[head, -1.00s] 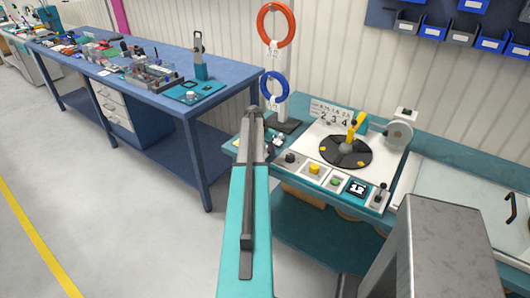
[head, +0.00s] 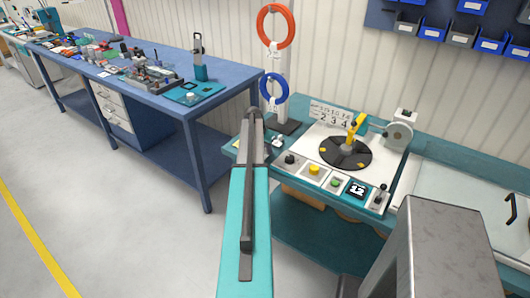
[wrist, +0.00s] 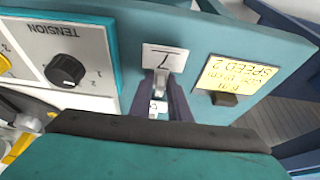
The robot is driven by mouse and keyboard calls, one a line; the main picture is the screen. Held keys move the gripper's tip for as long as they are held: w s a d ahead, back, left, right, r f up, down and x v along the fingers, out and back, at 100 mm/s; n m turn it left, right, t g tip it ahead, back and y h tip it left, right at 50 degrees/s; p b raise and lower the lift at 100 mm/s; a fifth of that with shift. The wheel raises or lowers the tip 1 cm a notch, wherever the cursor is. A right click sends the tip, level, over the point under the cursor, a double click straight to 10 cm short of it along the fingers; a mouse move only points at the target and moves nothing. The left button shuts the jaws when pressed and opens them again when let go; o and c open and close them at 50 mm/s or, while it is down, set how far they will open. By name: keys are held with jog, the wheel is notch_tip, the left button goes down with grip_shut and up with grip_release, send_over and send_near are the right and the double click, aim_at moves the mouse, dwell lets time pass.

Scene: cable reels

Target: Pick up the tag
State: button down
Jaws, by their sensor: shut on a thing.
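In the wrist view my gripper (wrist: 161,100) has its dark fingers on both sides of a small white tag (wrist: 157,107), which bears a dark mark. The fingers are shut on it. A grey piece (wrist: 162,82) shows just beyond the tag between the fingers; I cannot tell whether it is part of the tag. A larger white card (wrist: 165,58) with a numeral stands just past the fingertips on the teal bench. In the head view my arm hides the gripper and the tag.
A yellow note (wrist: 235,75) and the TENSION knob (wrist: 64,70) flank the gripper. A post with a red ring (head: 262,30) and a blue ring (head: 263,90) stands behind. The black disc (head: 346,152) is to the right, the blue workbench (head: 150,90) to the left.

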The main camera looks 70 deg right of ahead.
jog(key=shift+r, duration=0.15)
jog(key=shift+r+b, duration=0.75)
jog(key=shift+r, duration=0.4)
jog(key=s+a+r+b, duration=0.2)
jog(key=s+a+b, duration=0.2)
jog(key=s+a, duration=0.4)
jog(key=a, duration=0.5)
jog(key=shift+s+a+r+b, duration=0.15)
jog(key=shift+a+b, duration=0.2)
